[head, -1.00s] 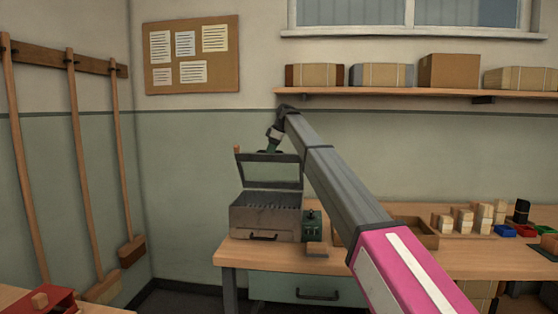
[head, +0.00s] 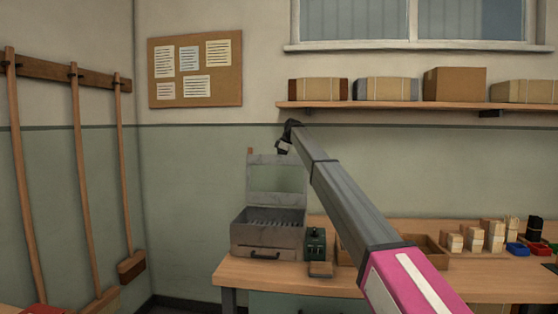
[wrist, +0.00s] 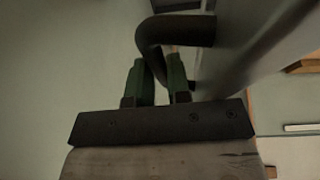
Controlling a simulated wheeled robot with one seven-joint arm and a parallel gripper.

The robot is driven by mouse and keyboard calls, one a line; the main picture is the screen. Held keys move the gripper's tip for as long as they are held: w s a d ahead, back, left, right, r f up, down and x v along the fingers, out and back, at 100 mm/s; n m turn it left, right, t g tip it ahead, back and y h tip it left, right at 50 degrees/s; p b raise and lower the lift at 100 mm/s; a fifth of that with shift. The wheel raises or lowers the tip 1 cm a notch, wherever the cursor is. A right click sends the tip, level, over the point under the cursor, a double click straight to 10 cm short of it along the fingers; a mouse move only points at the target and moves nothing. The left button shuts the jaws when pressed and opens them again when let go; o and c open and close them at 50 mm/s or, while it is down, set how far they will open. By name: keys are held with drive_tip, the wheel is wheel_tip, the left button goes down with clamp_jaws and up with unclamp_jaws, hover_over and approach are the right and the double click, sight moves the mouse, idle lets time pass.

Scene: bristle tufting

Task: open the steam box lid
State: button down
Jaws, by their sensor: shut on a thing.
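The steam box (head: 268,238) is a grey metal box at the left end of the workbench, with a dark handle on its front and rows of teeth or slots inside. Its lid (head: 258,160), a grey frame with a pane in the middle, stands raised and near upright at the back. My gripper (head: 283,147) is at the lid's top edge. In the wrist view, the green fingers of my gripper (wrist: 158,68) are shut on a dark curved handle (wrist: 165,30) beside the lid's surface. The contact is small in the head view.
A dark green control box (head: 315,243) and a small wooden block (head: 320,269) stand right of the steam box. A wooden tray (head: 428,250) and block stacks (head: 474,238) are farther right.

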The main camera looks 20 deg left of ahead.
drive_tip(key=shift+w+f, duration=0.45)
drive_tip(key=shift+f, duration=0.35)
drive_tip(key=c, duration=1.1)
unclamp_jaws()
drive_tip(key=shift+d, duration=0.1)
drive_tip(key=shift+r, duration=0.1)
drive_tip(key=shift+d+r, duration=0.1)
drive_tip(key=shift+r, duration=0.15)
drive_tip(key=v, duration=0.2)
drive_tip(key=shift+r, duration=0.45)
drive_tip(key=d, duration=1.2)
drive_tip(key=shift+w+r, duration=0.3)
drive_tip(key=shift+r, duration=0.1)
